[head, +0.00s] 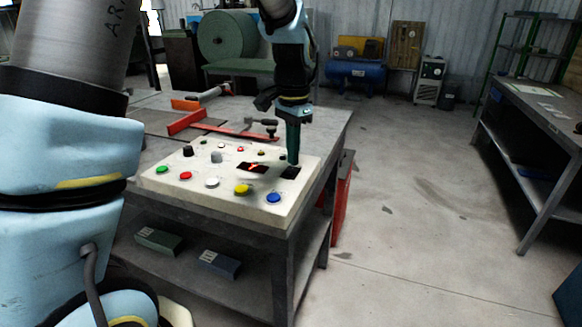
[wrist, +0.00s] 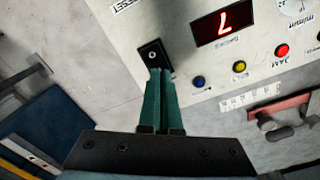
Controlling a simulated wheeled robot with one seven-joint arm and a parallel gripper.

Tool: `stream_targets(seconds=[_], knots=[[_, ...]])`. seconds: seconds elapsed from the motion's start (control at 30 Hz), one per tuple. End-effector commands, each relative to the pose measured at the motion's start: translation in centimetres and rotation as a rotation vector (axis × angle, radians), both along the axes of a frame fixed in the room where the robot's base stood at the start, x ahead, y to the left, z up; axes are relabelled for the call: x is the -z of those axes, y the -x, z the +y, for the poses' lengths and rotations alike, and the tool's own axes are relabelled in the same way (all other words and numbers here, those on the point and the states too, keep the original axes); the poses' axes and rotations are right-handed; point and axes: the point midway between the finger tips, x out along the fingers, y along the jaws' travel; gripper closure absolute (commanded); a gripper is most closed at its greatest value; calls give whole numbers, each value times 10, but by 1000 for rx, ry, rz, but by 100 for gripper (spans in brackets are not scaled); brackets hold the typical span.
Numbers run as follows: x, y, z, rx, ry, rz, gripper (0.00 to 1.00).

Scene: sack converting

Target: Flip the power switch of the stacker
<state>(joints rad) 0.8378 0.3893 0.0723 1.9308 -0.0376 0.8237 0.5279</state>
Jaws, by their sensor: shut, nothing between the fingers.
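The power switch (wrist: 153,54) is a black rocker on the cream control panel (wrist: 110,35), with a small round mark on its visible end. In the head view the switch (head: 290,173) is a dark rectangle near the panel's right edge. My gripper (wrist: 158,72) is shut and empty, its green fingers side by side. The fingertips are at the lower end of the switch in the wrist view and cover part of it. I cannot tell whether they touch it. In the head view my gripper (head: 293,163) points down at the switch from above.
A red digital display (wrist: 223,22) sits beside the switch. Blue (head: 273,197), yellow (head: 242,189) and several other buttons and knobs cover the panel. A red clamp (head: 262,134) lies behind it on the grey table (head: 325,137).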

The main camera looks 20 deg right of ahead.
Motion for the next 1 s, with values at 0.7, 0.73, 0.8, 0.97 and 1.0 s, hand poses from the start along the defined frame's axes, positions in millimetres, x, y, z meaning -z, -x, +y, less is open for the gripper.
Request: stream_targets(seconds=[0.7,0.73,0.8,0.97,1.0], knots=[[-58,0,0,1,1,-1,100],[-59,0,0,1,1,-1,100],[-60,0,0,1,1,-1,100],[-59,0,0,1,1,-1,100],[-59,0,0,1,1,-1,100]])
